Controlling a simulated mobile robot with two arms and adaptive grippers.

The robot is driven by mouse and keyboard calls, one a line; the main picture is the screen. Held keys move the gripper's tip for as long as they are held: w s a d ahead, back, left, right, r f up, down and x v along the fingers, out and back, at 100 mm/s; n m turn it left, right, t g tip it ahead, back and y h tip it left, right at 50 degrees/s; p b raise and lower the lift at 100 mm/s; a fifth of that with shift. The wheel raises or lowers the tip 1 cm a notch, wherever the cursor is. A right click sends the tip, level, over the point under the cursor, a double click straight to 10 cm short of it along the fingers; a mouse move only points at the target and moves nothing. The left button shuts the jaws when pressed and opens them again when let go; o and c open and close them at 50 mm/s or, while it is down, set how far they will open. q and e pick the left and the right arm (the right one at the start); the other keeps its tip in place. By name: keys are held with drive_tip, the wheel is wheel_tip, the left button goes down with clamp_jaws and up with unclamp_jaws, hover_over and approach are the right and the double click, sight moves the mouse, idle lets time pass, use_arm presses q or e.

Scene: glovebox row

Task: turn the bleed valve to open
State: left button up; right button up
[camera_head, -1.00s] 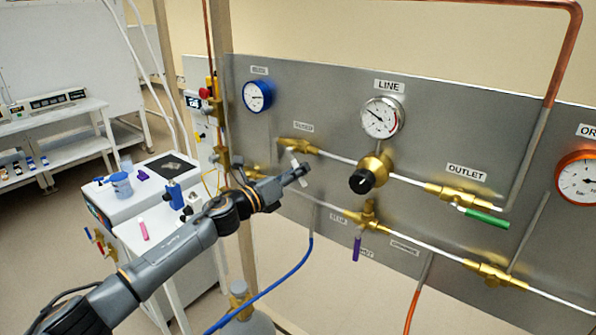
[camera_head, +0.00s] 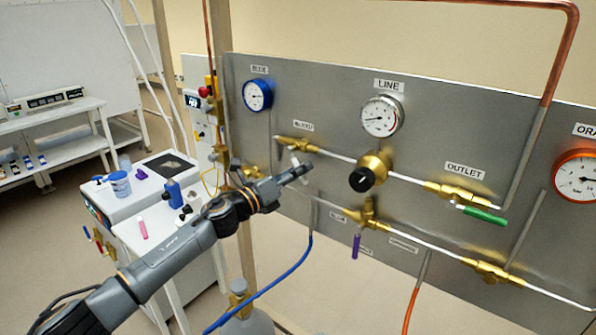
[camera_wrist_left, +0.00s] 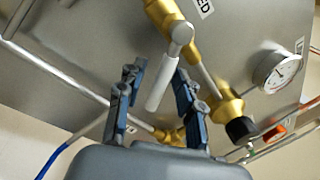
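The bleed valve (camera_head: 297,146) is a brass valve at the upper left of the grey panel, under a small blurred label. In the left wrist view its brass body (camera_wrist_left: 163,14) shows beside a label ending in "ED". Its pale grey handle (camera_wrist_left: 163,80) points down towards my gripper. My left gripper (camera_head: 302,171) is at this handle. In the left wrist view my gripper (camera_wrist_left: 159,76) is open, with one blue finger on each side of the handle. Gaps show between handle and fingers. My right gripper is not in view.
On the panel (camera_head: 330,90) are a line gauge (camera_head: 382,116), a black-knobbed regulator (camera_head: 370,174), a green-handled outlet valve (camera_head: 485,214) and a purple-handled valve (camera_head: 356,245) below. A blue hose (camera_head: 275,288) hangs under my gripper. A bench with small items (camera_head: 130,195) stands left.

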use_arm(q)
drive_tip(key=v, duration=1.2)
